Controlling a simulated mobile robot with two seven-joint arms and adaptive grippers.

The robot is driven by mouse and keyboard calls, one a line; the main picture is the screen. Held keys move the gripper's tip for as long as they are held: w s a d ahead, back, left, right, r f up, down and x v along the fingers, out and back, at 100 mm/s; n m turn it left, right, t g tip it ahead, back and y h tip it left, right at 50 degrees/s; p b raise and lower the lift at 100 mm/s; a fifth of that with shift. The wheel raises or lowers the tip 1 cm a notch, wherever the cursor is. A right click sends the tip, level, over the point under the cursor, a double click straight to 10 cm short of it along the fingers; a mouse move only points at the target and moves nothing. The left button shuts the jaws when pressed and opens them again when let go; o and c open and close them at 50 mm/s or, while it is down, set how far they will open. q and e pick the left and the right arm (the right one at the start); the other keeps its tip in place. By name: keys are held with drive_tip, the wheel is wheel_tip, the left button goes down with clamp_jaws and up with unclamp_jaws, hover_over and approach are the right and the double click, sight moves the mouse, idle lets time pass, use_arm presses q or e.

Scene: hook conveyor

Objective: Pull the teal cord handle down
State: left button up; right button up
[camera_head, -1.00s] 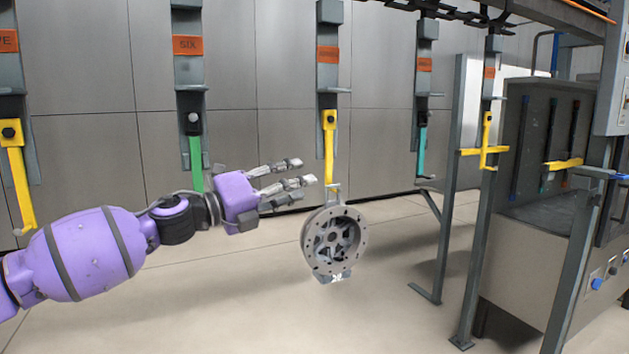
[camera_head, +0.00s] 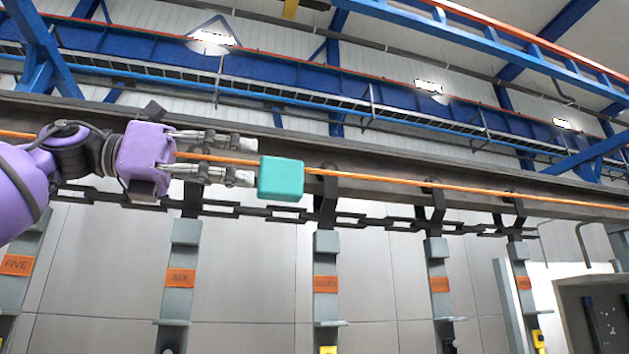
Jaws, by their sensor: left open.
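The teal handle (camera_head: 281,179) is a small block on an orange cord (camera_head: 400,183) that runs across the view below the blue beams. My left gripper (camera_head: 248,161) comes in from the left, open, with its fingers pointing right. Its fingertips are just left of the handle. The lower fingertip looks very close to the block's left side; I cannot tell whether it touches. The cord passes behind or between the fingers. My right gripper is not in view.
A dark overhead rail with a chain (camera_head: 380,222) runs behind the cord. Grey hangers with orange labels, such as the one marked SIX (camera_head: 181,278), hang below it. A grey machine (camera_head: 597,318) stands at the lower right. Blue beams (camera_head: 300,65) cross above.

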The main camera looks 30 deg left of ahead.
sight(280, 199)
use_arm(q)
drive_tip(key=shift+w+d, duration=0.15)
drive_tip(key=shift+w+d+r+p, duration=0.1)
drive_tip(key=shift+w+d+p, duration=0.2)
drive_tip(key=shift+w+p, duration=0.15)
drive_tip(key=p+x, duration=0.2)
drive_tip(key=x, duration=0.3)
drive_tip(key=shift+w+d, duration=0.3)
drive_tip(key=shift+w, duration=0.05)
drive_tip(key=c, duration=1)
clamp_jaws()
